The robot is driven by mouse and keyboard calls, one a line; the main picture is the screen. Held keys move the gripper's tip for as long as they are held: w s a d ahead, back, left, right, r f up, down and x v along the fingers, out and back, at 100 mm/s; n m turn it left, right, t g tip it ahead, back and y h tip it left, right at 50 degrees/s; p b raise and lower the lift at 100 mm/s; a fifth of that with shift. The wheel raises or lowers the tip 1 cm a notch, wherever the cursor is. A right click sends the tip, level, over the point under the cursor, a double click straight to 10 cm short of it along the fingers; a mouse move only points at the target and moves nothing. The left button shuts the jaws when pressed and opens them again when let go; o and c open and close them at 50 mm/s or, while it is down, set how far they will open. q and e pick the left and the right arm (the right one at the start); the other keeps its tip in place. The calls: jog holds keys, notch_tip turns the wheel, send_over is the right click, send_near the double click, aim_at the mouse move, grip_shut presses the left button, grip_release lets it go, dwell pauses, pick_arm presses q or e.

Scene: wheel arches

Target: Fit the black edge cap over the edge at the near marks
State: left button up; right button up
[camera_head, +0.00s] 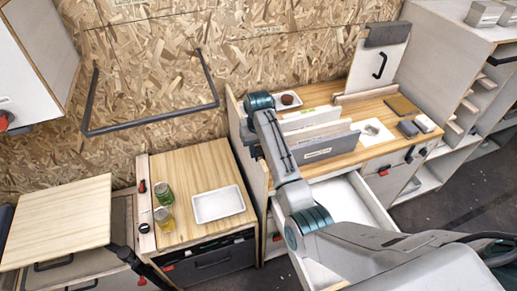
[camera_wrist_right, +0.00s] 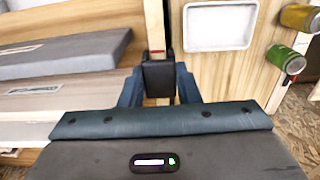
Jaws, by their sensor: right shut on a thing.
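The black edge cap (camera_wrist_right: 158,74) sits between the fingertips of my right gripper (camera_wrist_right: 158,86) in the right wrist view. The gripper is shut on it. The cap is in line with the narrow light-wood edge (camera_wrist_right: 154,30) of an upright panel, which shows beyond and below it. I cannot tell whether the cap is seated on the edge or just above it. In the head view the right gripper (camera_head: 252,148) is at the left side panel of the counter, partly behind my arm. The cap and the near marks cannot be made out there. My left gripper is not in view.
Left of the panel is a lower wooden cabinet top (camera_head: 185,168) with a white tray (camera_head: 217,204), a green can (camera_head: 163,193) and a yellow can (camera_head: 164,219). Right of it, grey boards (camera_head: 318,148) stand on the counter (camera_head: 350,100). An open drawer (camera_head: 350,200) juts out below.

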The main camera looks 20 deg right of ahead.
jog(key=shift+f, duration=0.25)
jog(key=o, duration=1)
